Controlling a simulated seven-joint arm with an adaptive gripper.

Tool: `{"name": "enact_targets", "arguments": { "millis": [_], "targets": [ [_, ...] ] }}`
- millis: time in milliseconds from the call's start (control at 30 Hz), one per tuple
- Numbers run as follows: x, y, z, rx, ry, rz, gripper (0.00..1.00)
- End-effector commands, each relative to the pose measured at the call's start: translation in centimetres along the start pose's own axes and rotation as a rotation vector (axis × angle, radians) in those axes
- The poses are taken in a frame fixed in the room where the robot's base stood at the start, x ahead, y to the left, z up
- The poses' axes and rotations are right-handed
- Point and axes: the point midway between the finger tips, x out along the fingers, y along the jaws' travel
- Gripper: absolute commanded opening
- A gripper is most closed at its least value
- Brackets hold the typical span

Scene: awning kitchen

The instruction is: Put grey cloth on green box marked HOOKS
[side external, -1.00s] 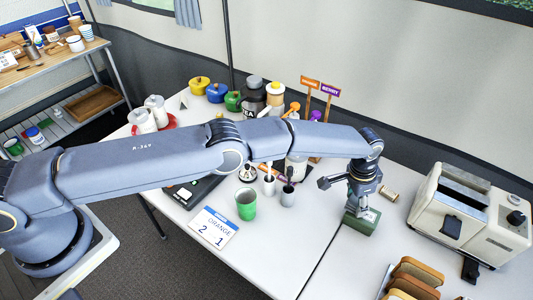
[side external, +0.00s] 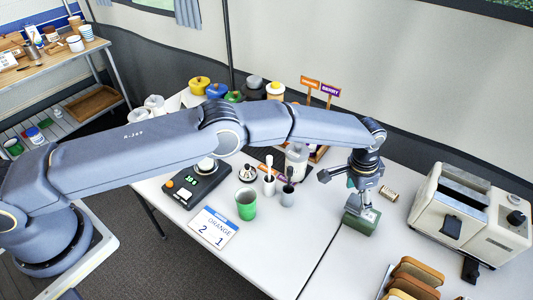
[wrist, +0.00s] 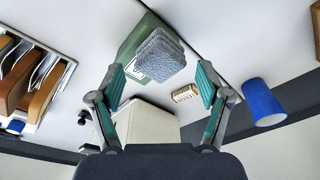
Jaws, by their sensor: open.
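The grey cloth (wrist: 158,55) is a folded, textured pad lying on the green box (wrist: 147,25) in the wrist view. It covers part of the box's white label and appears to overhang one edge. My gripper (wrist: 160,76) is open, with one teal finger on either side of the cloth and visible gaps between. In the side view, the green box (side external: 360,226) stands on the right-hand table directly below my gripper (side external: 364,205). The gripper partly hides the cloth there. The word HOOKS cannot be read.
A cream toaster (side external: 470,215) stands to the right, with a toast rack (side external: 412,280) in front. A small labelled roll (side external: 389,193) lies behind the box. A blue cup (wrist: 263,102) shows in the wrist view.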

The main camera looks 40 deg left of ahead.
Motion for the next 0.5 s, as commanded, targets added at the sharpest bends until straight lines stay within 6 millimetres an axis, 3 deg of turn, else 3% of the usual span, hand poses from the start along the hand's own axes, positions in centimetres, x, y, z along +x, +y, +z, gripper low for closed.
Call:
{"name": "enact_targets", "arguments": {
  "millis": [200, 500],
  "targets": [
    [-5.3, 0.0, -0.1, -0.001, 0.003, 0.0, 0.77],
    [-9.4, -0.2, 0.0, -0.004, 0.002, -0.001, 0.77]
  ]
}}
